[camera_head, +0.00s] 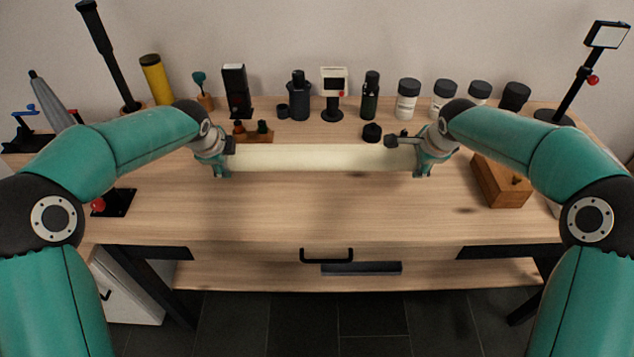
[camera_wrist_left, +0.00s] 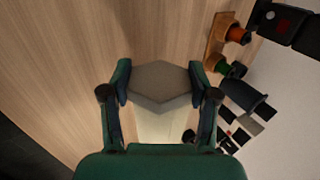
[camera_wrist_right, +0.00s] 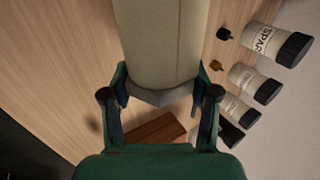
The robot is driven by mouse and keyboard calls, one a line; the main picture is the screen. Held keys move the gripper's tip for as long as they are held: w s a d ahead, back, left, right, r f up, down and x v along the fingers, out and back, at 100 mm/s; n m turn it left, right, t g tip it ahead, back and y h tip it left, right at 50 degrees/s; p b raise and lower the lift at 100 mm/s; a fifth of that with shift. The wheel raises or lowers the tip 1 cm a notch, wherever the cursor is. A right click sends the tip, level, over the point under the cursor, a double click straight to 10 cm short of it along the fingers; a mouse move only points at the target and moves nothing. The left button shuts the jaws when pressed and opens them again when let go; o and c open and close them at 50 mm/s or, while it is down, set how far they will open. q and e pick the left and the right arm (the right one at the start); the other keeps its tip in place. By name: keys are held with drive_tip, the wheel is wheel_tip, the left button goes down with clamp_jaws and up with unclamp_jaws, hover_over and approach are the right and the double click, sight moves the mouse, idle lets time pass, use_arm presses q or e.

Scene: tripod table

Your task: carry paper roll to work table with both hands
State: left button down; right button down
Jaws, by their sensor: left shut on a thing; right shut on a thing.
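The paper roll (camera_head: 320,158) is a long cream cylinder held level across the middle of the wooden work table (camera_head: 300,215). My left gripper (camera_head: 228,158) is shut on its left end, and my right gripper (camera_head: 420,158) is shut on its right end. In the left wrist view, a grey end piece sits between the fingers (camera_wrist_left: 160,95), with the pale roll (camera_wrist_left: 160,126) beside it. In the right wrist view, the roll (camera_wrist_right: 163,45) runs up from between the fingers (camera_wrist_right: 160,95). Whether the roll touches the table top is hard to tell.
Bottles, labelled jars (camera_head: 408,98) and a small screen stand (camera_head: 333,92) line the back. A wooden box (camera_head: 500,182) sits right. A small rack (camera_head: 252,135) is behind the roll's left end. A black base with a red knob (camera_head: 112,203) is left. The front middle is clear.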

sight(232, 183)
use_arm(q)
drive_tip(key=shift+f, duration=0.1)
use_arm(e)
drive_tip(key=shift+f, duration=0.1)
